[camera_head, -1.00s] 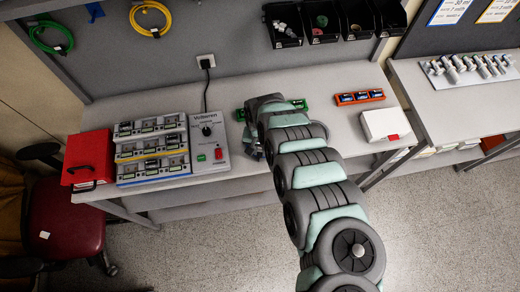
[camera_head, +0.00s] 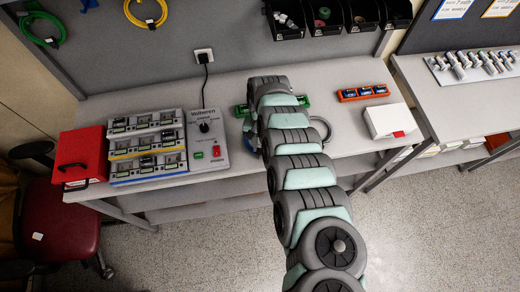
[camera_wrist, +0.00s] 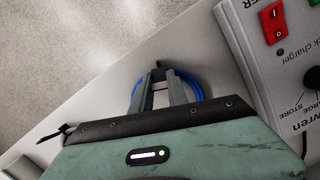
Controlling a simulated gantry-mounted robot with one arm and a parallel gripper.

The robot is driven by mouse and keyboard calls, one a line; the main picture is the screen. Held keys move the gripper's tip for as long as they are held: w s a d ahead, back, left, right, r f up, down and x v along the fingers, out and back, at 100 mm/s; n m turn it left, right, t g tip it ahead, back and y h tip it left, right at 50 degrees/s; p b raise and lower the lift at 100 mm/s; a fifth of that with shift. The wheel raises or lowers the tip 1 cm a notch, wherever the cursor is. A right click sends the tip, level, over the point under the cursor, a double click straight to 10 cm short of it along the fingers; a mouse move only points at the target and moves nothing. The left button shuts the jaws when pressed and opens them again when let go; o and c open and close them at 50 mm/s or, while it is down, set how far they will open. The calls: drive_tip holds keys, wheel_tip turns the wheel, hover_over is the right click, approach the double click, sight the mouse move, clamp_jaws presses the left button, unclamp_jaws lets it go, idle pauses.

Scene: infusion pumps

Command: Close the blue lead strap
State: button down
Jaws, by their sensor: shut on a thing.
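The blue lead (camera_wrist: 193,88) shows in the wrist view as a bright blue loop on both sides of my gripper's fingers. My gripper (camera_wrist: 160,80) is shut, with its fingertips over the middle of the loop. A small dark piece shows at the fingertips; it is too small to tell if it is the strap. The fingers hide part of the loop. In the head view my arm covers the gripper and nearly all of the lead.
The grey charger (camera_head: 206,142) stands left of my arm, beside a battery rack (camera_head: 148,180) and red box (camera_head: 80,158). A green item lies partly behind my arm. An orange tray (camera_head: 362,93) and white box (camera_head: 390,121) are at right. The bench's front edge is close.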

drive_tip(key=shift+w+f+g+b, duration=0.3)
drive_tip(key=shift+f+b, duration=0.15)
drive_tip(key=shift+b, duration=0.7)
drive_tip(key=shift+s+r+g+b, duration=0.2)
drive_tip(key=shift+r+g+b, duration=0.1)
drive_tip(key=shift+r+b, duration=0.15)
drive_tip(key=c, duration=1.3)
unclamp_jaws()
drive_tip(key=b+v, duration=0.1)
drive_tip(key=v, duration=0.9)
drive_tip(key=shift+d+r, duration=0.15)
drive_tip(key=shift+r, duration=0.15)
